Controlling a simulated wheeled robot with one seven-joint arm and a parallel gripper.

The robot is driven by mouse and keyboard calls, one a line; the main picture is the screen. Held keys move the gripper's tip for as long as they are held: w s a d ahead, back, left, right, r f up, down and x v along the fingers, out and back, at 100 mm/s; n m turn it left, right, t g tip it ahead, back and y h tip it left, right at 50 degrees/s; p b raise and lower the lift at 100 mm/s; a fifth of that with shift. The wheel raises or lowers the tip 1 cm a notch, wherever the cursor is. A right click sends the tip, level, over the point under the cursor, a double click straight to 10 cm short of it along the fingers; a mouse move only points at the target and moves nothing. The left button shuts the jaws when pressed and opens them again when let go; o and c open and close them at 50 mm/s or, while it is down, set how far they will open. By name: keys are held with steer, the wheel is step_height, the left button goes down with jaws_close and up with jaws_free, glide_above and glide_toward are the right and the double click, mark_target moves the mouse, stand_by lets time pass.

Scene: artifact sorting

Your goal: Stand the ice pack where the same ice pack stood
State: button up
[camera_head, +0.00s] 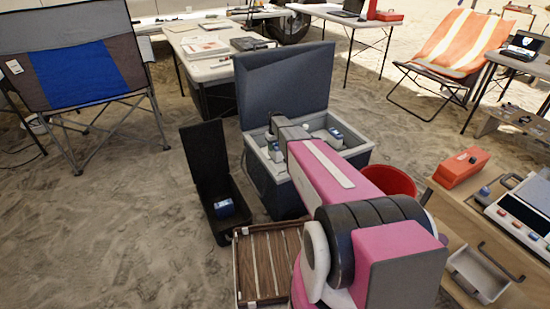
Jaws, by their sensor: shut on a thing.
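A grey cooler (358,152) with its lid raised stands in the middle. My gripper (277,143) is at the left part of its opening, at the end of my pink arm. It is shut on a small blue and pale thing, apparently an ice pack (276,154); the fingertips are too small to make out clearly. Another blue-topped ice pack (336,134) sits in the right part of the cooler. A dark blue object (224,208), which I cannot identify surely, lies in an open black box (234,230) left of the cooler.
A wooden slatted crate (262,265) lies in front of the cooler. A red bucket (390,182) stands right of it, partly behind my arm. A wooden bench with a red box (461,167) is at the right. Sand at the left is clear up to a folding chair (80,75).

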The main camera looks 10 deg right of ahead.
steer(key=shift+f, duration=2.95)
steer(key=shift+f, duration=0.15)
steer(key=o, duration=1.2)
step_height(320, 180, up, 12)
steer(key=s+r+m, duration=0.1)
steer(key=s+r, duration=0.2)
steer(key=s, duration=0.9)
steer(key=s+r+m, duration=0.1)
steer(key=s+r, duration=0.2)
steer(key=s, duration=1)
steer(key=s+r+m, duration=0.1)
steer(key=s+r, duration=0.2)
steer(key=s, duration=0.9)
steer(key=shift+s+r+m, duration=0.15)
steer(key=shift+r+m, duration=0.15)
steer(key=shift+r, duration=0.05)
